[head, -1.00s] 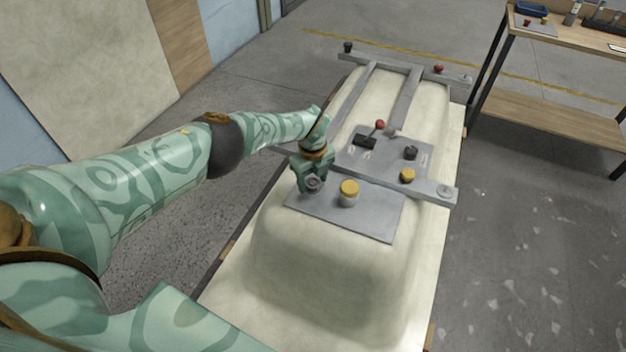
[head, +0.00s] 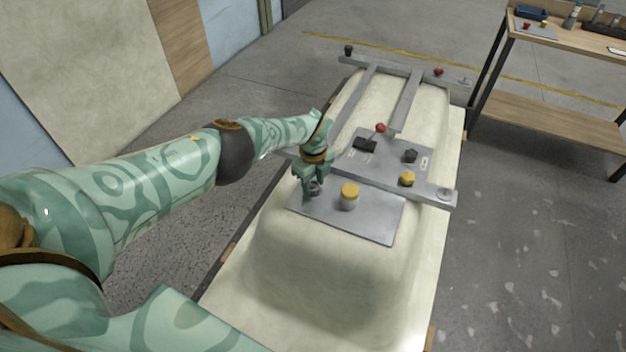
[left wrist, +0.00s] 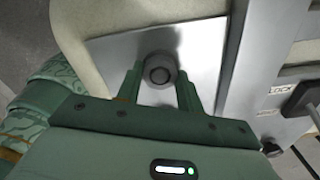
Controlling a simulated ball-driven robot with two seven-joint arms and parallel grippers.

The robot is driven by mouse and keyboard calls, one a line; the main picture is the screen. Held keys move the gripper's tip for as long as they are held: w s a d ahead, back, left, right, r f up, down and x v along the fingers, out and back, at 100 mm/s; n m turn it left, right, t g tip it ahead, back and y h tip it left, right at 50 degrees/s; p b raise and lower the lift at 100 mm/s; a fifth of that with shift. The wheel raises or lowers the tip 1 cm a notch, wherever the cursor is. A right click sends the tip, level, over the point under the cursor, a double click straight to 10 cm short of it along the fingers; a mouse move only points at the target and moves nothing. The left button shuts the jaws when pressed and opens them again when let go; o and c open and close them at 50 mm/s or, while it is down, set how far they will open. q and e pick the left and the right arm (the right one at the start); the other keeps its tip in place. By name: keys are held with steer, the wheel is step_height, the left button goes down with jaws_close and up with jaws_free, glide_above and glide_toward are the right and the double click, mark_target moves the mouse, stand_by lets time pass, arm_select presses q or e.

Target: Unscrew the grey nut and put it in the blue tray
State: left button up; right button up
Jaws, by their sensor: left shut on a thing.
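The grey nut (left wrist: 160,68) is a dark grey round piece with a ring-shaped top, at the left end of a flat metal plate on the tub shell. My left gripper (head: 313,188) points down at this end of the plate and hides most of the nut in the head view. In the left wrist view its two green fingers (left wrist: 159,84) stand on either side of the nut, shut on it. The blue tray (head: 531,12) is far off on the workbench at the top right. My right gripper is not in view.
A yellow-capped jar (head: 349,195) stands on the plate just right of the gripper. Behind is a grey panel (head: 385,165) with a black lever block and knobs. A crossbar (head: 385,182) runs between. The wooden workbench (head: 575,40) stands across open floor.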

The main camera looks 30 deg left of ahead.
arm_select(q)
steer(key=n, duration=0.3)
steer(key=shift+r, duration=0.1)
steer(key=n, duration=0.5)
steer(key=shift+n, duration=0.4)
steer(key=o, duration=1.1)
steer(key=shift+c, duration=0.6)
